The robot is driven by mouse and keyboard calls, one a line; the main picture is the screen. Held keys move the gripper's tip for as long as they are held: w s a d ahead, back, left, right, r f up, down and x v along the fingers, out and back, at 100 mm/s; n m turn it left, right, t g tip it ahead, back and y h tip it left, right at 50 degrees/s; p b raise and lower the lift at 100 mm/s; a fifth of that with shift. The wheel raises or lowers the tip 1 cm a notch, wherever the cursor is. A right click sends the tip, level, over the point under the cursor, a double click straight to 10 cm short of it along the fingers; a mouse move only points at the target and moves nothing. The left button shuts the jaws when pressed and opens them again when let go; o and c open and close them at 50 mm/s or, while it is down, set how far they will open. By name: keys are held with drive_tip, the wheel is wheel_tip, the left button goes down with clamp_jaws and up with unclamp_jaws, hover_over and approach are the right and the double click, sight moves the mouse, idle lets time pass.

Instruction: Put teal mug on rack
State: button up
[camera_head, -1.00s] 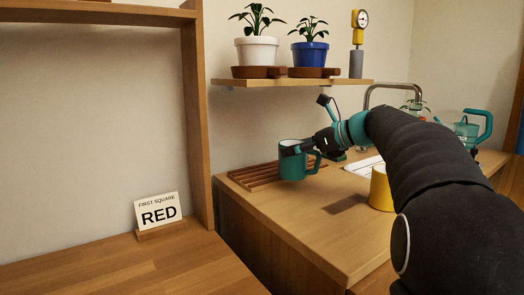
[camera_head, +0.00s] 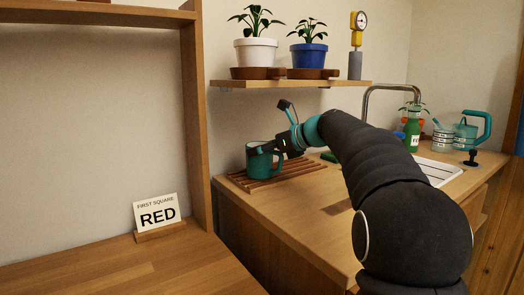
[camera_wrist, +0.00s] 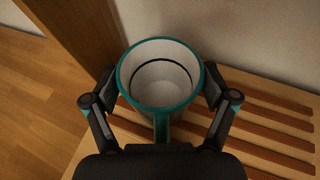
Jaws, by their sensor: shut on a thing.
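The teal mug (camera_head: 259,163) is upright at the left part of the slatted wooden rack (camera_head: 300,171) in the head view. I cannot tell whether its base touches the slats. In the wrist view I look down into the white inside of the teal mug (camera_wrist: 160,75), with its handle toward me. My gripper (camera_head: 280,151) is shut on the mug; its fingers (camera_wrist: 160,92) press on both sides of it. The rack's slats (camera_wrist: 265,122) run to the right of and below the mug in the wrist view.
A wooden upright post (camera_head: 196,120) stands just left of the rack. A shelf (camera_head: 300,84) with potted plants hangs above it. A sink (camera_head: 438,172), a green bottle (camera_head: 412,135) and a teal watering can (camera_head: 470,130) are to the right.

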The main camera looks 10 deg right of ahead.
drive_tip(key=o, duration=1.2)
drive_tip(key=shift+s+d+r, duration=0.15)
drive_tip(key=shift+r, duration=0.05)
drive_tip(key=p+v, duration=0.1)
drive_tip(key=v, duration=1)
drive_tip(key=shift+s+d, duration=0.2)
drive_tip(key=shift+s, duration=0.05)
